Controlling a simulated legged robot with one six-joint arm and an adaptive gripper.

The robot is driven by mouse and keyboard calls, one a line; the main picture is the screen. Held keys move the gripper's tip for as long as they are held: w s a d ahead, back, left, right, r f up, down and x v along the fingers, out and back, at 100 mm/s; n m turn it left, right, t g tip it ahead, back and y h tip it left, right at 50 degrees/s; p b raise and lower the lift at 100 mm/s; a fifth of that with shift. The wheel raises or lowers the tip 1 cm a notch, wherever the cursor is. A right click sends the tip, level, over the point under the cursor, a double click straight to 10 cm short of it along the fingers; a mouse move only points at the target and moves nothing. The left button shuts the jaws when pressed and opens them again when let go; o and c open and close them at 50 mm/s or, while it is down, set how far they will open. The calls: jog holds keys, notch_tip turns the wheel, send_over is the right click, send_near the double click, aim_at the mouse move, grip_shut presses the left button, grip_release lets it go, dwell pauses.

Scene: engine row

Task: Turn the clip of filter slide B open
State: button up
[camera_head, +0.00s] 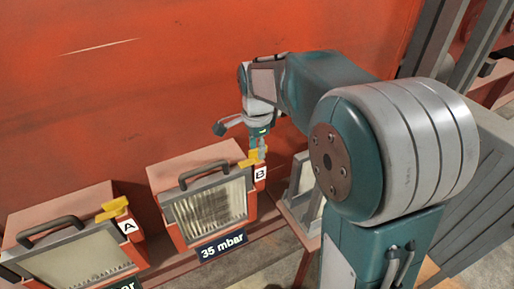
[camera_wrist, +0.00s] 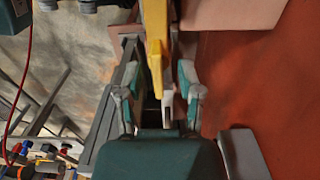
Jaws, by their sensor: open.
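Filter slide B (camera_head: 205,205) sits in its red housing in the head view, with a dark handle and a dirty, dark-streaked filter. Its yellow clip (camera_head: 248,160) is at the top right corner, beside the white B label (camera_head: 260,174). My gripper (camera_head: 261,147) is right at the clip, pointing down. In the wrist view the yellow clip (camera_wrist: 154,45) reaches down from the top toward the gap between my open fingers (camera_wrist: 163,100). Whether a finger touches the clip, I cannot tell.
Filter slide A (camera_head: 75,258), with its own yellow clip (camera_head: 112,208) and a cleaner filter, stands at the left. A "35 mbar" sign (camera_head: 222,246) hangs below slide B. A red wall (camera_head: 190,70) rises close behind. Another grey frame (camera_head: 304,185) stands right of slide B.

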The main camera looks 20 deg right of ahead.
jog(key=shift+f, duration=0.3)
jog(key=shift+d, duration=0.1)
jog(key=shift+c, duration=0.3)
grip_shut()
